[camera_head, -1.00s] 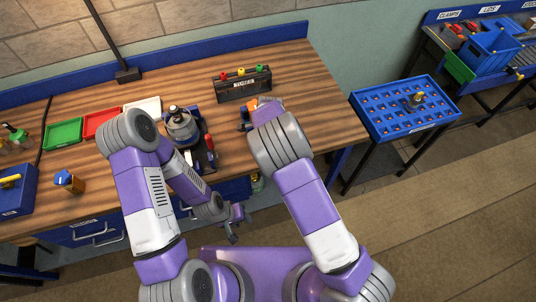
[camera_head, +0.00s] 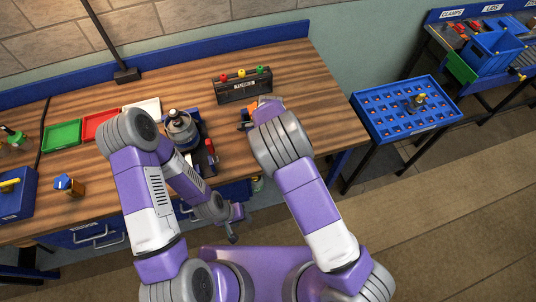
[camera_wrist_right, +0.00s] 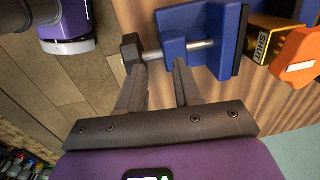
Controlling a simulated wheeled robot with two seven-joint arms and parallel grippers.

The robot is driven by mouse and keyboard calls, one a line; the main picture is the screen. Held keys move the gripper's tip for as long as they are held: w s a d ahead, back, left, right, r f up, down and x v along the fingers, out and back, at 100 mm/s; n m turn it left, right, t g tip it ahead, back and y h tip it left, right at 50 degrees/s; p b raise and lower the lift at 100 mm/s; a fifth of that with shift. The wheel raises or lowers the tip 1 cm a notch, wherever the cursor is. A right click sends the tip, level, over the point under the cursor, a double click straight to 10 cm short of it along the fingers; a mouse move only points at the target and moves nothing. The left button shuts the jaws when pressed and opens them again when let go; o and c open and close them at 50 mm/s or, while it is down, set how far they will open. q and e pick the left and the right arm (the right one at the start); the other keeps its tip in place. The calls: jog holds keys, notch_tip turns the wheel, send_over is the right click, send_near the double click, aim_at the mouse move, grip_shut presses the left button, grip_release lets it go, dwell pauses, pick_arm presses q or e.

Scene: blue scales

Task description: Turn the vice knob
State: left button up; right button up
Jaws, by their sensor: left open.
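The vice shows in the right wrist view as a blue body (camera_wrist_right: 196,38) with a bright metal screw and a dark blocky knob (camera_wrist_right: 132,50) at its left end. My left gripper (camera_head: 235,225) is open and hangs low in front of the table, away from the vice.
A metal-topped device (camera_head: 180,125) with a red part stands left of the vice. A dark rack (camera_head: 243,90) with coloured knobs is behind. A blue holed tray (camera_head: 400,120) stands off right.

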notch_tip(320, 180, up, 7)
jog(key=p, duration=0.4)
jog(key=shift+p, duration=0.4)
jog(key=shift+r, duration=0.15)
notch_tip(320, 180, up, 8)
jog(key=shift+s+d+f+b, duration=0.2)
jog(key=shift+s+f+b, duration=0.05)
jog(key=shift+s+b, duration=0.1)
dwell(0.3)
